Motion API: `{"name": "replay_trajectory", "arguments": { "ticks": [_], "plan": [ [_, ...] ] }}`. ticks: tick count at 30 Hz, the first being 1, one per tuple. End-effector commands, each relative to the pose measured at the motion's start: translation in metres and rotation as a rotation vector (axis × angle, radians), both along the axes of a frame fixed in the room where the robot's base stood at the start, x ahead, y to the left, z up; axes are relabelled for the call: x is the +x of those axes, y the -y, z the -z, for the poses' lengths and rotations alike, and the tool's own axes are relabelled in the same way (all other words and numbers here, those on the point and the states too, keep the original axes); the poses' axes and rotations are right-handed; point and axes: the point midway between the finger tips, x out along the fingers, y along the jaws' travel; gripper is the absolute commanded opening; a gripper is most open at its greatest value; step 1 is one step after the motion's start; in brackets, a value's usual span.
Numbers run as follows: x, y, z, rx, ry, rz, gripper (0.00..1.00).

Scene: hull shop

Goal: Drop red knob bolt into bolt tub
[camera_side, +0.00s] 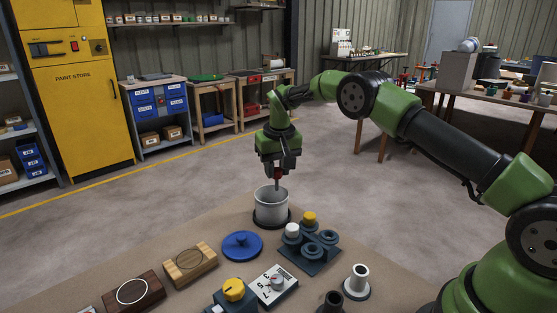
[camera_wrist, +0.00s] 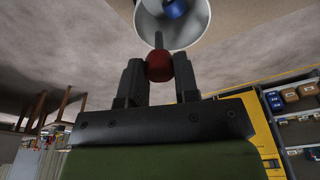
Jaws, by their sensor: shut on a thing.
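My gripper (camera_side: 278,170) is shut on the red knob bolt (camera_side: 278,175). The bolt hangs with its grey shank pointing down over the open top of the bolt tub (camera_side: 271,208), a pale grey round tub standing on a dark ring. In the wrist view my gripper (camera_wrist: 158,72) holds the bolt's red knob (camera_wrist: 158,67) between its two fingers. The shank reaches over the tub (camera_wrist: 198,36). A blue thing (camera_wrist: 174,8) shows inside the tub's opening, partly cut off by the frame edge.
A blue round lid (camera_side: 242,245) lies near the tub. A dark rack (camera_side: 311,251) with a white knob and a yellow knob stands to its right. Wooden blocks (camera_side: 190,263), a switch plate (camera_side: 273,285) and a white post (camera_side: 357,281) are nearer the camera.

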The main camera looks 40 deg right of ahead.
Motion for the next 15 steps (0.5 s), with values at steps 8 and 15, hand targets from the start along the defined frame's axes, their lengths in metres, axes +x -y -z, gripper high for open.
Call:
{"name": "replay_trajectory", "arguments": {
  "ticks": [8, 15],
  "plan": [
    [0.0, 0.0, 0.03, 0.0, -0.001, 0.002, 0.06],
    [0.0, 0.0, 0.035, 0.0, 0.002, 0.002, 0.06]
  ]
}}
